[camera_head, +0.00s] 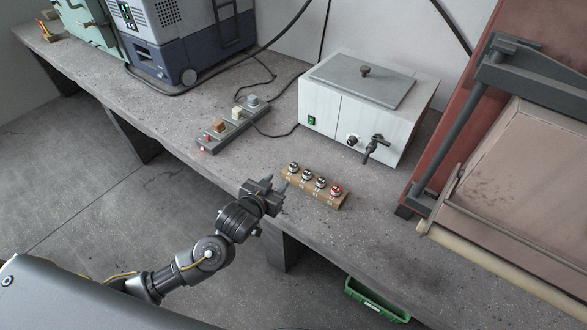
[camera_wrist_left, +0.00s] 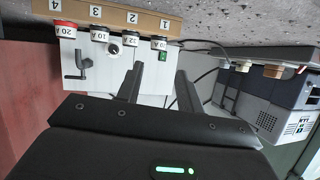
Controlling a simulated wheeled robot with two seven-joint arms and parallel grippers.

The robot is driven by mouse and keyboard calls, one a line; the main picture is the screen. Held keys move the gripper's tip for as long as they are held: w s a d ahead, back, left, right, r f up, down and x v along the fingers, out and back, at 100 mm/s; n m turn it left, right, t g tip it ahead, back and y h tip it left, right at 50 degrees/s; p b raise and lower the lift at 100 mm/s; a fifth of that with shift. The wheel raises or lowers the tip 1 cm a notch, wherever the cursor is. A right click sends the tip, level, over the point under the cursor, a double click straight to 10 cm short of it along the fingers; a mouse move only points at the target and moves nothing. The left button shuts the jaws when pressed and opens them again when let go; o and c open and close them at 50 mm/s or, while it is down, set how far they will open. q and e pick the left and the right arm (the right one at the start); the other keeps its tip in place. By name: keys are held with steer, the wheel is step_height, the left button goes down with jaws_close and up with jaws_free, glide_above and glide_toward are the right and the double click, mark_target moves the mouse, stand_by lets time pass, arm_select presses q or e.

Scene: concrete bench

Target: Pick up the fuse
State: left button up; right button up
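Several fuses stand in a row in a brown holder (camera_head: 313,196) near the bench's front edge. The right-end fuse (camera_head: 336,191) has a red top; the others, such as the left-end fuse (camera_head: 293,168), have dark and white tops. In the left wrist view, the holder (camera_wrist_left: 120,17) appears upside down with numbers 1 to 4. The red fuse (camera_wrist_left: 65,29) reads 20 A at number 4. The fuse at number 1 (camera_wrist_left: 159,44) lies roughly in line with the finger gap. My left gripper (camera_head: 277,183) is open and empty, just left of the holder; its fingers also show in the wrist view (camera_wrist_left: 160,72).
A white water bath (camera_head: 365,105) with a tap stands behind the holder. A grey strip (camera_head: 228,124) with several blocks lies back left. A red-brown framed box (camera_head: 510,160) stands at right. A green crate (camera_head: 375,300) is below the bench. Bench right of the holder is clear.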

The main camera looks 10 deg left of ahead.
mark_target(293, 167)
arm_select(q)
steer(key=x, duration=0.5)
steer(key=shift+w+d, duration=0.1)
steer(key=shift+w, duration=0.15)
arm_select(e)
steer(key=shift+a, duration=0.3)
arm_select(q)
steer(key=shift+w+d+f, duration=0.1)
steer(key=shift+w, duration=0.3)
steer(key=x, duration=0.4)
steer(key=shift+w+d+p, duration=0.15)
steer(key=shift+p, duration=0.15)
arm_select(e)
steer(key=shift+a+r, duration=0.25)
steer(key=shift+a, duration=0.2)
steer(key=shift+d, duration=0.1)
arm_select(q)
steer(key=c, duration=0.7)
arm_select(e)
steer(key=shift+d, duration=0.55)
